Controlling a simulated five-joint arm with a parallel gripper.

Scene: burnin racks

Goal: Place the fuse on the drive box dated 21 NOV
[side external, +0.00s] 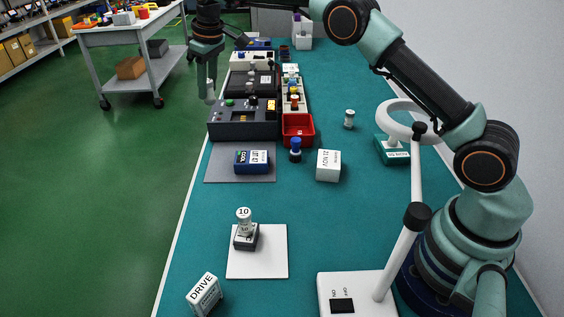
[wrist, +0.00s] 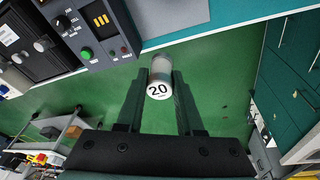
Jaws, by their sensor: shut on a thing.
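My gripper (side external: 209,92) is shut on a pale cylindrical fuse (wrist: 158,78) with a white end marked 20. It holds the fuse in the air, over the green floor beside the table's left edge in the wrist view. A white box (side external: 328,166) with 21 NOV on its face stands on the teal mat, right of the red bin. Another white box (side external: 205,294) at the front left reads DRIVE; I cannot read a date on it. A fuse marked 10 (side external: 244,219) stands on a dark block on a white pad (side external: 270,262). Another fuse (side external: 349,119) stands upright near the magnifier lamp.
A dark burn-in unit (side external: 235,127) with buttons stands at the table's left side. A blue box (side external: 251,161) lies on a grey pad. A red bin (side external: 298,130), a blue-capped part (side external: 295,149) and a magnifier lamp (side external: 393,150) stand nearby. The middle of the mat is clear.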

